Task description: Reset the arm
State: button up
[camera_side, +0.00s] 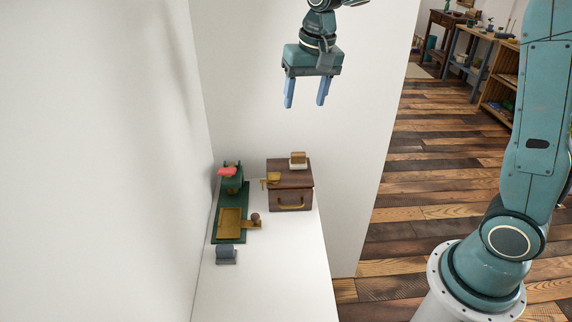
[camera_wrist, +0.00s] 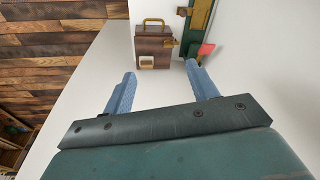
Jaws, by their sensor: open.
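My gripper (camera_side: 307,91) hangs high above the white table, with its two blue fingers apart and nothing between them. In the wrist view my gripper (camera_wrist: 160,82) also shows open and empty. Below it in the side view, a dark brown wooden box (camera_side: 290,201) with a brass handle stands on the table, and it also shows at the top of the wrist view (camera_wrist: 154,45). My gripper touches nothing.
A green base (camera_side: 215,237) with a brass plate (camera_side: 230,221) and a red piece (camera_side: 227,171) lies left of the box. A small grey-blue block (camera_side: 226,254) sits in front of it. A cream-and-brown block (camera_side: 298,161) rests on the box. White walls stand beside and behind the table.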

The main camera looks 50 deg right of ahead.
jog(key=s+a+n+t, duration=0.1)
jog(key=s+n, duration=0.2)
jog(key=s, duration=0.9)
jog(key=s+a+r+n+t, duration=0.1)
jog(key=s+n+t, duration=0.1)
jog(key=s, duration=1.1)
jog(key=shift+s+r+n, duration=0.2)
jog(key=shift+r+n, duration=0.05)
jog(key=shift+n, duration=0.15)
